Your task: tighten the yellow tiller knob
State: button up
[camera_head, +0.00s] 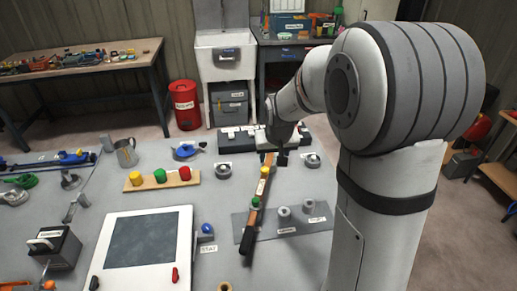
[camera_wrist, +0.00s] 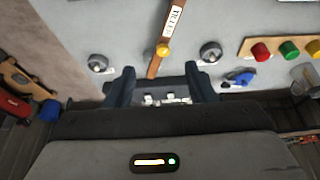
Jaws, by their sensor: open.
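The tiller (camera_head: 250,222) is a wooden bar with a dark grip, lying on the grey bench top; its label and bar also show in the wrist view (camera_wrist: 172,20). The yellow tiller knob (camera_head: 265,170) sits near its far end, and a green knob (camera_head: 255,201) sits further along it. In the wrist view the yellow knob (camera_wrist: 164,49) is ahead of my fingertips, roughly midway between them sideways. My gripper (camera_wrist: 161,85) is open and empty, its fingers apart from the knob. In the head view my gripper (camera_head: 281,159) is just right of the tiller's far end.
Grey round fittings (camera_head: 223,171) and (camera_head: 311,160) flank the tiller. A wooden strip (camera_head: 150,185) with yellow, green and red knobs lies to the left. A dark block (camera_head: 240,138) stands behind. A white-framed panel (camera_head: 185,225) and grey plate (camera_head: 295,228) lie nearer.

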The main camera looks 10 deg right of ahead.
send_near(265, 169)
jog(key=shift+p+x, duration=0.95)
jog(key=shift+x, duration=3.25)
jog(key=shift+a, duration=0.1)
jog(key=shift+c, duration=0.4)
